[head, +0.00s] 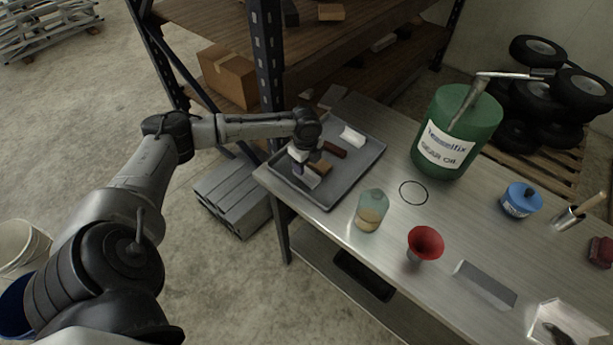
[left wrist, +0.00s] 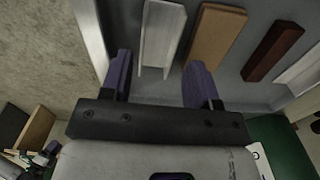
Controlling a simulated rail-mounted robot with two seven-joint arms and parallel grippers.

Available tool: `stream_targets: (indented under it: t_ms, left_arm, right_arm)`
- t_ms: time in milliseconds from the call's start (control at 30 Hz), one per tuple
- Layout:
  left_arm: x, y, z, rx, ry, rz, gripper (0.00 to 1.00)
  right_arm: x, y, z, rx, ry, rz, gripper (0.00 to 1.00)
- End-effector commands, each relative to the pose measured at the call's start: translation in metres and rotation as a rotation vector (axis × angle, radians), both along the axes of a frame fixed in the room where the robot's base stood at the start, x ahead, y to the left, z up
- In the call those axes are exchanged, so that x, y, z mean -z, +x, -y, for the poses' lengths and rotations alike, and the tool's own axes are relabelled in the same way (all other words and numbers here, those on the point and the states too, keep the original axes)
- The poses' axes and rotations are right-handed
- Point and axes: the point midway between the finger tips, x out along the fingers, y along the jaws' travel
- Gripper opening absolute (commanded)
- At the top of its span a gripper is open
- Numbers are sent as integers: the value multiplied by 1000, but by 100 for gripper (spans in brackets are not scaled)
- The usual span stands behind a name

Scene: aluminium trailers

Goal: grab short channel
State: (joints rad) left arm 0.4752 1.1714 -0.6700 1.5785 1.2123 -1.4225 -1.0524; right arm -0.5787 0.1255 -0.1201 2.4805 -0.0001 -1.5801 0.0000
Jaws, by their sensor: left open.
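A short, light grey metal channel (head: 309,179) lies in the grey tray (head: 342,186), near its left end. It also shows in the left wrist view (left wrist: 161,32), pointing away from me, with its near end between the fingertips. My left gripper (left wrist: 159,66) is open, one finger on each side of that end, with gaps on both sides. In the head view the left gripper (head: 301,164) is over the tray's left part and hides some of the channel. I cannot tell its exact height above the tray. My right gripper is not in view.
A tan block (left wrist: 216,38) lies close right of the channel, then a dark red block (left wrist: 272,50) and another pale piece (head: 352,137). A green oil drum (head: 455,132), a bottle (head: 370,211) and a red funnel (head: 425,243) stand on the bench. Shelving (head: 265,60) rises behind.

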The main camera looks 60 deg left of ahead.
Motion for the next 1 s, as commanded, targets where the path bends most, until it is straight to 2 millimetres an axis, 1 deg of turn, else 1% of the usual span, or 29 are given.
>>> stream_targets:
  t_ms: [200,300,400,600,900,1000]
  left_arm:
    - [29,-1,5,1,-1,-3,55]
    - [41,-1,4,0,-1,-2,55]
    - [46,-1,4,1,1,-1,55]
    - [46,-1,4,1,1,0,54]
    - [46,-1,4,1,1,0,26]
    - [45,-1,4,1,1,0,18]
  right_arm:
    - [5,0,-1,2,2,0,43]
    - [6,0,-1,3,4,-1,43]
    - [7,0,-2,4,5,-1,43]
    - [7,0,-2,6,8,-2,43]
    - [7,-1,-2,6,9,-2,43]
    - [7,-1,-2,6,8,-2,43]
